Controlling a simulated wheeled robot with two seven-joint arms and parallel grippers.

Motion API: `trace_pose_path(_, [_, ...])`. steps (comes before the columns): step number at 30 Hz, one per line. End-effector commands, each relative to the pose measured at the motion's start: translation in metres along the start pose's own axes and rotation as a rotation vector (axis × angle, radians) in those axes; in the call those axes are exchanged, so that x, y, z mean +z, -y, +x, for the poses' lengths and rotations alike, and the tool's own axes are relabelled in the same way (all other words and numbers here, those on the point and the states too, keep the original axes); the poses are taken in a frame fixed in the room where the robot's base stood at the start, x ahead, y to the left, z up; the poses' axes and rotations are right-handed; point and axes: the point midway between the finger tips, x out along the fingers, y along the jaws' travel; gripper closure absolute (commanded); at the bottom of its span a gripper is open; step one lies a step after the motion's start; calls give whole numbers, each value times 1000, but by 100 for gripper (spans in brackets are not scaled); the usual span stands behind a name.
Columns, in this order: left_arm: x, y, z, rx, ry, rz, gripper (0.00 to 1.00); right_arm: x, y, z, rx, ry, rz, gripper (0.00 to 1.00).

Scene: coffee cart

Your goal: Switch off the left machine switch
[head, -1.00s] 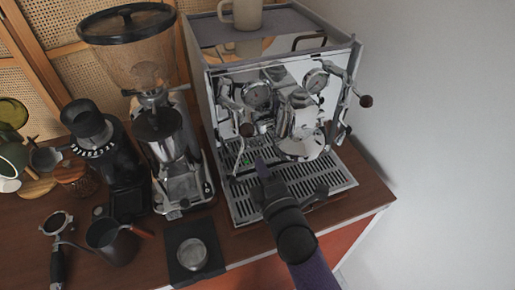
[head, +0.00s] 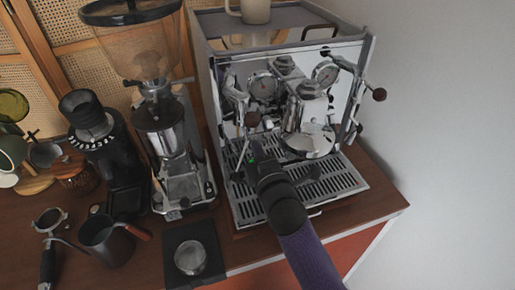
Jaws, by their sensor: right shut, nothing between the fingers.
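The chrome espresso machine (head: 291,98) stands at the right of the counter. A small green light (head: 252,160) glows low on its left front, beside my right gripper's tip. I cannot make out the left switch itself; the gripper covers part of that area. My right gripper (head: 254,151) is shut and empty. It reaches in from the bottom, over the drip tray (head: 333,181), with its tip close to the machine's lower left front. I cannot tell whether it touches. My left gripper is out of view.
A lever with a dark round knob (head: 252,119) hangs just above my right gripper's tip. A grinder (head: 161,130) stands close on the left. A black pitcher (head: 106,240) and a small metal cup (head: 190,257) are at the front left.

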Motion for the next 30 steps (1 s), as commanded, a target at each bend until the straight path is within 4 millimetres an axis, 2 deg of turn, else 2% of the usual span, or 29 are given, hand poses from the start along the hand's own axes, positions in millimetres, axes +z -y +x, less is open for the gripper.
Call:
trace_pose_path(1, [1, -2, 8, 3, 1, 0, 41, 0, 9, 0, -2, 0, 1, 100])
trace_pose_path(8, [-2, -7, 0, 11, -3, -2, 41, 0, 3, -3, 0, 0, 2, 100])
trace_pose_path(12, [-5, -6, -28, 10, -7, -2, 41, 0, -6, -37, -3, 1, 4, 100])
trace_pose_path(15, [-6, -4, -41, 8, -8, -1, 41, 0, -7, -64, -4, 1, 3, 100])
trace_pose_path(18, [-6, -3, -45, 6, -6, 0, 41, 0, -6, -81, 0, 0, 2, 100])
trace_pose_path(30, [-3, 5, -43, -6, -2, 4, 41, 0, -2, -85, 1, 0, 1, 100])
